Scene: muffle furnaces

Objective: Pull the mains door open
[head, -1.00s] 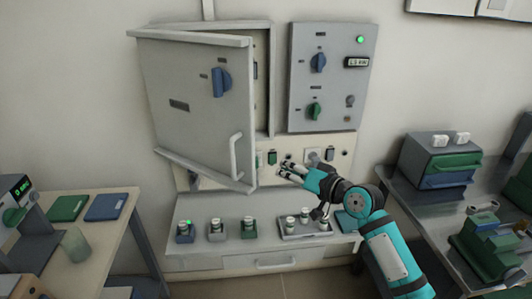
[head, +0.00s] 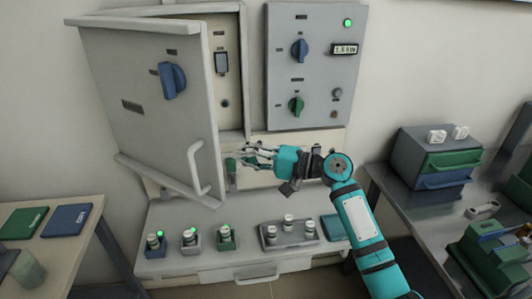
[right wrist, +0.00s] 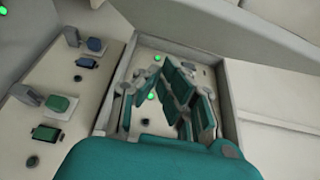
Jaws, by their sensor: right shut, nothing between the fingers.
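The mains door (head: 150,105) is a grey cabinet door with a blue rotary knob (head: 172,81) and a white bar handle (head: 197,166). It stands partly open, its free edge to the right, and the cabinet interior (head: 224,75) shows behind it. My right gripper (head: 248,156) is shut and empty. It is just right of the door's handle and free edge, below the cabinet opening; I cannot tell whether it touches the door. In the right wrist view its fingers (right wrist: 176,98) overlap a pale recessed panel. My left gripper is not in view.
A grey control panel (head: 318,105) is right of the cabinet. Below is a shelf (head: 170,265) with small jars on bases and a tray (head: 290,239). Side tables flank it, with blue and green pads (head: 67,220) left and a drawer box (head: 435,160) right.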

